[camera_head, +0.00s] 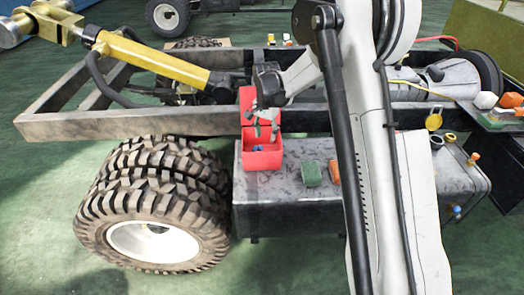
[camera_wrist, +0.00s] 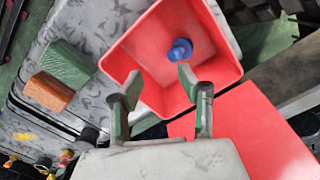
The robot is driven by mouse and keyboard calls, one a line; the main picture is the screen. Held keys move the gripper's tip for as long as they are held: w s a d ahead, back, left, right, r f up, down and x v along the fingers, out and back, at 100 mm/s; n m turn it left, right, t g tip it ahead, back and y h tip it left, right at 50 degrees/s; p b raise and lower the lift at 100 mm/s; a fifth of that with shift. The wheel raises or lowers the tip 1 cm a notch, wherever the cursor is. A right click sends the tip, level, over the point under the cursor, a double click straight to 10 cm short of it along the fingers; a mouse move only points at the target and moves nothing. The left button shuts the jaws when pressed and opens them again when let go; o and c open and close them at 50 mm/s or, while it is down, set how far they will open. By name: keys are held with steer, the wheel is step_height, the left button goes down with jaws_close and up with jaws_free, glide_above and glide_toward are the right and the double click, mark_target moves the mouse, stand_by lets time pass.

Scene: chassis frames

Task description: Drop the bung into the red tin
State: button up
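The red tin (camera_head: 264,160) stands open on the dark metal box, with its lid (camera_head: 248,100) raised at the back. In the wrist view I look down into the tin (camera_wrist: 150,50); its lid (camera_wrist: 250,135) is at the lower right. The blue bung (camera_wrist: 180,50) shows inside the tin's opening, near one wall and just beyond one fingertip. I cannot tell whether it touches the tin's floor. My gripper (camera_wrist: 160,80) is over the tin with its fingers spread and nothing between them. In the head view my gripper (camera_head: 263,118) partly hides the tin's inside.
A green block (camera_wrist: 68,62) and an orange-brown block (camera_wrist: 49,92) lie on the box beside the tin. Chassis rails (camera_head: 130,124) run behind. Large tyres (camera_head: 150,205) stand to the left. Several small coloured parts are at the right. My arm hides part of the box.

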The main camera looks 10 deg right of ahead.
step_height(320, 180, up, 12)
stand_by(0.5)
stand_by(0.3)
steer(key=s+r+n+t, duration=0.35)
steer(key=s+r, duration=0.95)
steer(key=s, duration=0.5)
steer(key=s+f+n+t+p, duration=0.1)
steer(key=s+n, duration=0.4)
steer(key=s, duration=1.4)
steer(key=f+t, duration=0.1)
steer(key=t, duration=0.1)
steer(key=shift+s+f+t+p, duration=0.3)
steer(key=shift+s+t+p, duration=0.05)
steer(key=shift+s, duration=0.05)
